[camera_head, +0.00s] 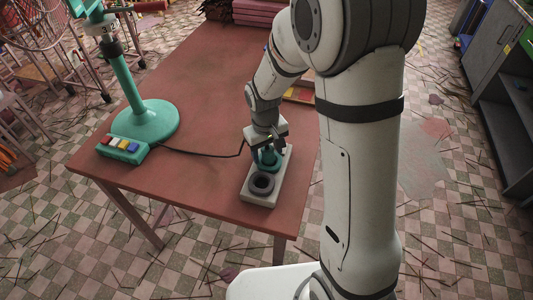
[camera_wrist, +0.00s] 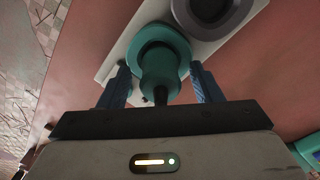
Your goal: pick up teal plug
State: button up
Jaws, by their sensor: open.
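The teal plug (camera_wrist: 160,68) stands on a pale rectangular base, in or on a teal ring, and is seen from above in the wrist view. In the head view the teal plug (camera_head: 267,158) is partly hidden by my gripper. My gripper (camera_wrist: 163,88) is open, with one blue finger on each side of the plug and gaps visible between fingers and plug. In the head view my gripper (camera_head: 266,150) is over the far end of the base. I cannot tell whether the fingers touch the base.
The pale base (camera_head: 247,196) also bears a dark grey ring (camera_head: 262,184). A teal button box (camera_head: 122,150) and a teal stand (camera_head: 152,122) are on the red table (camera_head: 205,80) to the left. A tray (camera_head: 300,95) lies behind my arm. The table's middle is mostly clear.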

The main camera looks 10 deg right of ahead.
jog(key=shift+c, duration=0.6)
jog(key=c, duration=1)
jog(key=shift+o, duration=0.2)
